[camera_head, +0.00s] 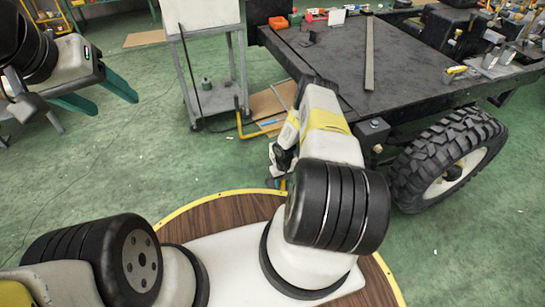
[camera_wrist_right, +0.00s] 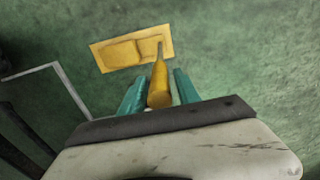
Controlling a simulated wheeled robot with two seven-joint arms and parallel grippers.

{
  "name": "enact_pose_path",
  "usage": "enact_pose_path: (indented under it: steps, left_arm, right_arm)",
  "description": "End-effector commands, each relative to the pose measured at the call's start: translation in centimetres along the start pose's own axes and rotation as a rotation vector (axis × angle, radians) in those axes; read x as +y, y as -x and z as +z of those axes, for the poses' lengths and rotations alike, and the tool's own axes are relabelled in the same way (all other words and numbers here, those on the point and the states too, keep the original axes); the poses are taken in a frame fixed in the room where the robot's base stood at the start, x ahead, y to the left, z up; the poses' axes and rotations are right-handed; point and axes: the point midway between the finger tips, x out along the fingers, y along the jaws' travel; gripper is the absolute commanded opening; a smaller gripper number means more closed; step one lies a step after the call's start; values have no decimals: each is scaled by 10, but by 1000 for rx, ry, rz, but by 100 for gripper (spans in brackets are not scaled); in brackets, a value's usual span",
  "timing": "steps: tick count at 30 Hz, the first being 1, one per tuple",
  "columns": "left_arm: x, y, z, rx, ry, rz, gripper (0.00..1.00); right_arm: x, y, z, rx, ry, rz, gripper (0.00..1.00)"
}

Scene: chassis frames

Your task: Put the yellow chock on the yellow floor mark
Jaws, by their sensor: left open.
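In the right wrist view a yellow bar (camera_wrist_right: 159,82), which looks like the handle of the yellow chock, stands between the teal fingers of my right gripper (camera_wrist_right: 160,88). Its far end meets a darker yellow lobed shape, apparently the chock's body, over a flat yellow rectangle (camera_wrist_right: 98,57) that looks like the floor mark. I cannot tell whether the body touches the floor. Narrow gaps seem to show beside the bar; the grip is unclear. In the head view my right arm hides this spot. My left gripper (camera_head: 98,95) is open and empty at the upper left, over green floor.
A black chassis frame (camera_head: 325,65) with a large tyre (camera_head: 448,157) stands at the right, close to my right arm. A grey cart (camera_head: 190,80) is behind, with a bent yellow bar (camera_head: 241,122) beside it. Green floor is clear at the left.

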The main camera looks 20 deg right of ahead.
Motion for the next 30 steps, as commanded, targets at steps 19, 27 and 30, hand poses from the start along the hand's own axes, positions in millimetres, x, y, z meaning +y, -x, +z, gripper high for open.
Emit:
enact_pose_path:
  steps: [19, 27, 30]
  left_arm:
    - [0, 0, 0, 0, 0, 0, 60]
    - [0, 0, 0, 0, 0, 0, 60]
    - [0, 0, 0, 0, 0, 0, 60]
  right_arm:
    - [1, 42, -2, 3, 0, 1, 47]
    - [0, 98, -1, 2, 0, 0, 47]
    - [0, 111, -1, 2, 0, 1, 47]
